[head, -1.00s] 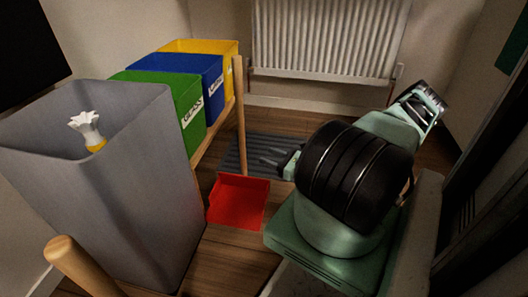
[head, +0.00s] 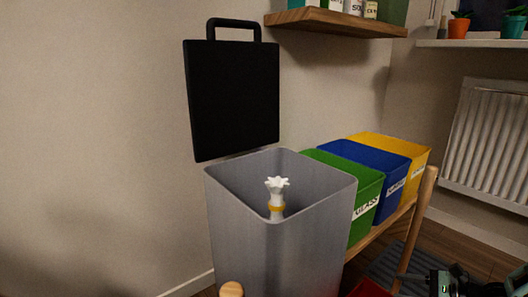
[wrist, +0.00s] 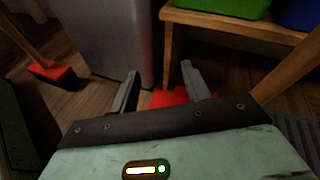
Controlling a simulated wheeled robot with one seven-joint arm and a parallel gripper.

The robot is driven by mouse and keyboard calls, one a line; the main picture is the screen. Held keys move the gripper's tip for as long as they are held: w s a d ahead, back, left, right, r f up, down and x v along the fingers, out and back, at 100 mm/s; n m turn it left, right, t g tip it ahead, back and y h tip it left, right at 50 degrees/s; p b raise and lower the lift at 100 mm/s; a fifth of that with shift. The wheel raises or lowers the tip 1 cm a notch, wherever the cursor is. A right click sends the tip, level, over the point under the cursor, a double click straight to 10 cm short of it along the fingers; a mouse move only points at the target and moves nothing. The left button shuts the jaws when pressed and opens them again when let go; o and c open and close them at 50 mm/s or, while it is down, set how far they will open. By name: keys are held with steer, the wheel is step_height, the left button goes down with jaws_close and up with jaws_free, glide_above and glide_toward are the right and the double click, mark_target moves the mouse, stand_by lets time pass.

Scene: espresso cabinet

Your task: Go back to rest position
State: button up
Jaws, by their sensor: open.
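My gripper (wrist: 160,88) is open in the wrist view, its two fingers spread apart with nothing between them. It points toward the floor near the grey bin's base. In the head view, part of my arm shows at the bottom right corner (head: 462,283). The grey bin (head: 285,245) stands open with its black lid (head: 235,100) raised. A white and yellow object with a flared top (head: 277,198) shows inside the bin.
Green (head: 352,185), blue (head: 375,165) and yellow (head: 405,152) bins stand on a wooden rack. A red dustpan (wrist: 168,98) lies on the floor beyond my fingers; a red broom (wrist: 50,72) is at left. A shelf (head: 335,20) and radiator (head: 490,140) are on the walls.

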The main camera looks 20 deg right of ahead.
steer(key=s+a+r+n+g+h, duration=0.1)
steer(key=a+r+n+g+h, duration=0.35)
steer(key=a+r+n, duration=0.6)
steer(key=s+a+r+n+g+h, duration=0.2)
steer(key=a+r+n+g+h, duration=0.35)
steer(key=r+n, duration=0.7)
steer(key=s+a+r+n+g+p, duration=0.1)
steer(key=s+a+r+n+p, duration=0.4)
steer(key=s+a+r+p, duration=0.4)
steer(key=s+a+r+n+p, duration=0.45)
steer(key=a+r+p, duration=0.2)
steer(key=a, duration=0.45)
step_height(320, 180, up, 38)
steer(key=p, duration=3.6)
steer(key=shift+w+a+f+y, duration=0.15)
steer(key=shift+a+f+y, duration=0.05)
steer(key=shift+a+y, duration=0.1)
